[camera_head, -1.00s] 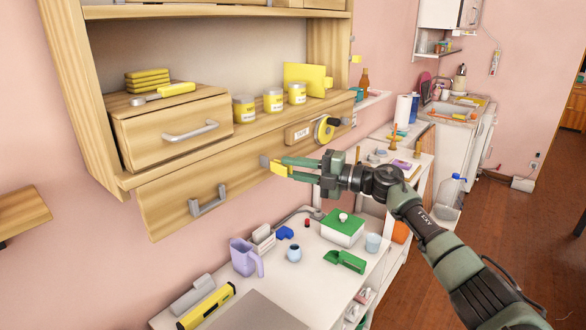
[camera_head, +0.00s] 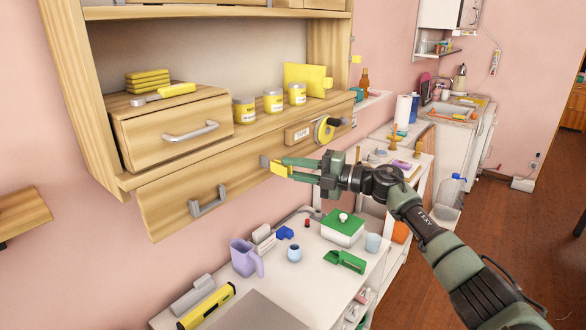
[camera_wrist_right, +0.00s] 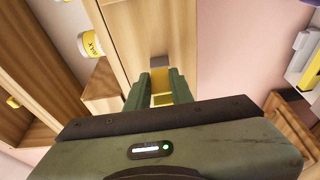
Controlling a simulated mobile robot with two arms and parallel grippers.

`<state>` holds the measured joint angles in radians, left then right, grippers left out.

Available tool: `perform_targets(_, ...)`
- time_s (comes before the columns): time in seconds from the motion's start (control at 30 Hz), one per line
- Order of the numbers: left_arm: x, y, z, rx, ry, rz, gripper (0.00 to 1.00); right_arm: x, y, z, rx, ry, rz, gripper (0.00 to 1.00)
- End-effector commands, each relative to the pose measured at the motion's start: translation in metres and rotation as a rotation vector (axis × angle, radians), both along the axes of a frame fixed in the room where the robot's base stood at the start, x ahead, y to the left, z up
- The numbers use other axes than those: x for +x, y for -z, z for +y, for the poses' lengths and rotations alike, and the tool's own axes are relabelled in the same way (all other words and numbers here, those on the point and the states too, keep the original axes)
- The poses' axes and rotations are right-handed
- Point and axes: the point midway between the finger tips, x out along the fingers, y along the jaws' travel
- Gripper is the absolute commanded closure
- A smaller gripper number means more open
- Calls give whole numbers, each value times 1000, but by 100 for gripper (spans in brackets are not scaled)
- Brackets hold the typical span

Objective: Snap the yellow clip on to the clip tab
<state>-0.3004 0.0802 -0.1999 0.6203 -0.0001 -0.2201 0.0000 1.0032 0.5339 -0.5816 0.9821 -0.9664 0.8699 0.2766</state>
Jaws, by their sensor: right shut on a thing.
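The yellow clip (camera_head: 277,167) is held between the green fingers of my right gripper (camera_head: 287,169), which is shut on it. The clip also shows between the fingertips in the right wrist view (camera_wrist_right: 162,99). The clip tab, a small grey piece (camera_head: 264,162) on the wooden cabinet's lower front, is right at the clip's far end. In the right wrist view the grey tab (camera_wrist_right: 159,61) lies just beyond the clip, in line with it. I cannot tell whether clip and tab touch or overlap. My left gripper is not in view.
The tab sits on a wooden front (camera_head: 170,207) with a grey handle (camera_head: 207,201). A yellow tape roll (camera_head: 325,130) is mounted to its right. Yellow jars (camera_head: 273,100) stand on the shelf above. Below, a white table (camera_head: 310,270) holds a purple jug (camera_head: 246,258) and a green-lidded box (camera_head: 343,229).

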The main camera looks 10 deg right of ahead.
Motion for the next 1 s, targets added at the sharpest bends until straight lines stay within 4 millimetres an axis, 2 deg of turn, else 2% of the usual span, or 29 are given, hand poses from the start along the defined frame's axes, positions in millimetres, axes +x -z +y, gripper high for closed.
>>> perform_targets(0.37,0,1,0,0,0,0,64,2,0,1,1,0,-1,100)
perform_targets(1.0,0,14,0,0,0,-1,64,20,1,15,1,0,-1,100)
